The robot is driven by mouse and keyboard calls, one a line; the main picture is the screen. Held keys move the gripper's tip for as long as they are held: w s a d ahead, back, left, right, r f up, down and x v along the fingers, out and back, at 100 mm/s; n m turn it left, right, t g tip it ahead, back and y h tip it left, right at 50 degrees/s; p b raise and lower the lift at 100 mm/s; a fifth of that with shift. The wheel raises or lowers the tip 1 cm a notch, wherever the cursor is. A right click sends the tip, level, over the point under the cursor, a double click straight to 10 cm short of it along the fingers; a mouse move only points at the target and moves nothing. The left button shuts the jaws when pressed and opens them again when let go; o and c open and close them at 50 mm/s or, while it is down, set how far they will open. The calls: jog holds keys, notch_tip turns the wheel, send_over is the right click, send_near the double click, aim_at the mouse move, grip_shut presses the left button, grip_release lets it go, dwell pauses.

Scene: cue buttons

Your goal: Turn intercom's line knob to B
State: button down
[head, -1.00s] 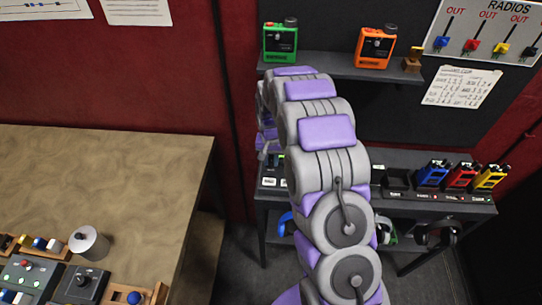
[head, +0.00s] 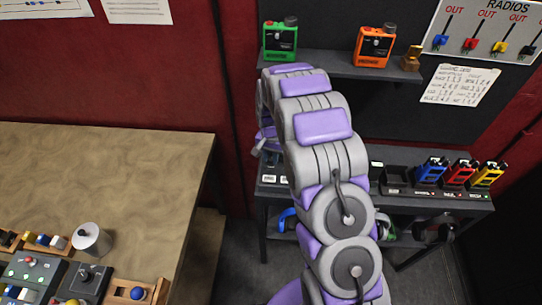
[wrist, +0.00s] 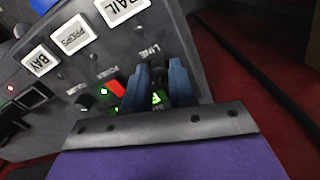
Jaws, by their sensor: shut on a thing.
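The intercom (wrist: 105,50) fills much of the wrist view, a dark panel with white labels and small lights. Its line knob (wrist: 159,70) is black and sits beside the printed word LINE. My gripper (wrist: 160,85) has blue fingers on either side of the knob and is shut on it. The fingers hide most of the knob, and which letter it points to cannot be read. Green lit marks show between and beside the fingers. In the head view my arm hides the gripper and most of the intercom (head: 268,178) on the dark shelf.
A red-tipped power switch (wrist: 116,88) sits close beside the fingers. In the head view, blue, red and yellow radios (head: 460,174) stand right of my arm. Green (head: 281,42) and orange (head: 374,46) radios stand on the upper shelf (head: 330,70). A wooden table (head: 110,180) lies left.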

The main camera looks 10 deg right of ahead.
aim_at(271, 158)
jog(key=c, duration=0.9)
grip_release()
jog(key=shift+w, duration=0.1)
jog(key=shift+c, duration=0.2)
notch_tip(271, 158, up, 17)
jog(key=p, duration=0.1)
jog(key=shift+r+p, duration=0.2)
jog(key=shift+p, duration=0.2)
jog(key=s+r+n+b, duration=0.15)
jog(key=s+r, duration=0.25)
jog(key=s, duration=0.5)
jog(key=s+r+n, duration=0.2)
jog(key=s+r, duration=0.1)
jog(key=s, duration=0.6)
jog(key=s+f+n+g+b, duration=0.1)
jog(key=s+n, duration=0.2)
jog(key=s, duration=2.1)
jog(key=shift+s+a+f+g, duration=0.15)
jog(key=shift+a+f+g, duration=0.05)
jog(key=shift+f+g, duration=0.2)
